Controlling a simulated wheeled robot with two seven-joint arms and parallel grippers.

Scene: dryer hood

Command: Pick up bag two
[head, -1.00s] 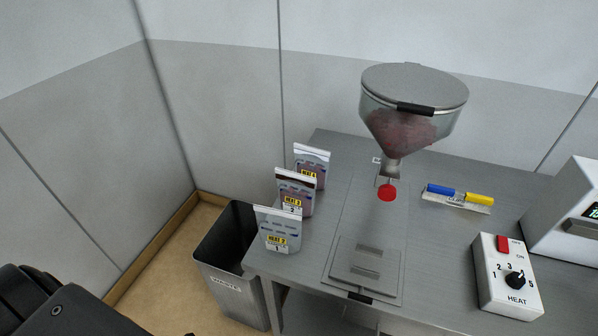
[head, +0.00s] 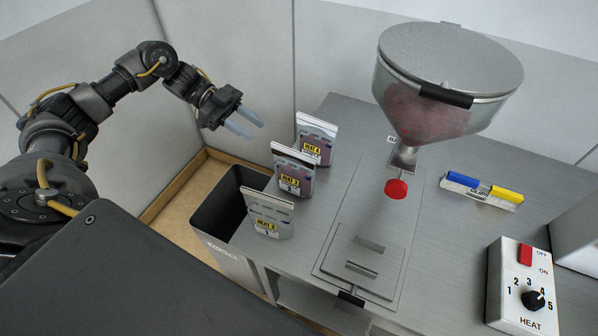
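Bag two (head: 293,171) is the middle of three upright bags along the table's left edge, with a yellow HEAT 3 label and the number 2. Bag one (head: 269,215), labelled HEAT 2, stands in front of it. The third bag (head: 315,139), labelled HEAT 4, stands behind it. My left gripper (head: 245,125) is open and empty, to the left of the bags and apart from them, with its fingers pointing right. My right gripper is out of view.
A waste bin (head: 226,205) stands on the floor left of the table (head: 441,235). A hopper (head: 446,75) with a red knob (head: 396,190) rises right of the bags. A clip holder (head: 481,192) and a heat control box (head: 523,288) sit further right.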

